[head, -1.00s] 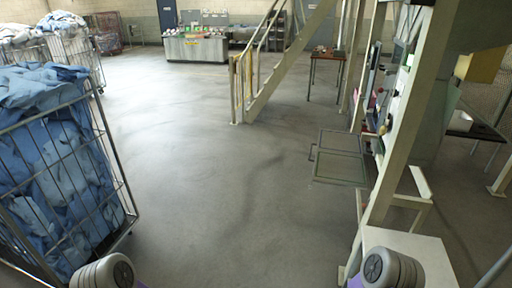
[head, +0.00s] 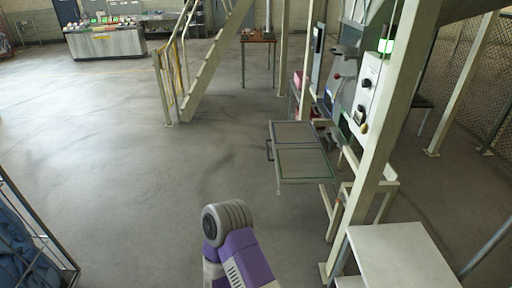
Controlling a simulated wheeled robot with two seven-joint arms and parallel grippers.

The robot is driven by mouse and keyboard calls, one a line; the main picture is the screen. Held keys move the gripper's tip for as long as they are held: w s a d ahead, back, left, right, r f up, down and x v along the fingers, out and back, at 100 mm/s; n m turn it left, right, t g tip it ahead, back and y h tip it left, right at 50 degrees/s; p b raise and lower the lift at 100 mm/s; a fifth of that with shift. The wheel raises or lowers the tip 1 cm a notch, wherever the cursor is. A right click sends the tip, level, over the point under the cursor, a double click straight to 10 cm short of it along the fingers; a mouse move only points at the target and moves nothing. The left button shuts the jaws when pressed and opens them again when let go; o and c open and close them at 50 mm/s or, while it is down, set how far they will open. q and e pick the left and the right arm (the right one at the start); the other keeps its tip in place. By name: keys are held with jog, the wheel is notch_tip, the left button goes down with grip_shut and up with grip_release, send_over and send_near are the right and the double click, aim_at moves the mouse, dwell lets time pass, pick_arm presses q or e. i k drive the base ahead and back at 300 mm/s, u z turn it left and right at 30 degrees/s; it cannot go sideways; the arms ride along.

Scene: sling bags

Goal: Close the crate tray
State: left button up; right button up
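The crate tray (head: 303,162) is a flat greenish-grey tray with two panels, sticking out to the left from the machine frame right of centre. It has a dark handle (head: 269,150) on its left edge. One of my arms, purple and grey, shows at the bottom centre, in front of the tray and apart from it. Neither of my grippers shows in the head view.
A white table (head: 400,256) stands at the lower right, beside a pale upright post (head: 375,150). A wire laundry cage (head: 40,245) with blue cloth is at the lower left. Yellow-railed stairs (head: 190,75) stand behind. The floor left of the tray is clear.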

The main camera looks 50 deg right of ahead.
aim_at(300, 158)
jog(key=z, duration=0.55)
jog(key=i, duration=0.95)
jog(key=z, duration=1.2)
jog(key=i, duration=0.7)
jog(key=u, duration=0.3)
jog(key=i, duration=1.1)
jog(key=z, duration=1.1)
jog(key=i, duration=0.55)
jog(key=z, duration=0.65)
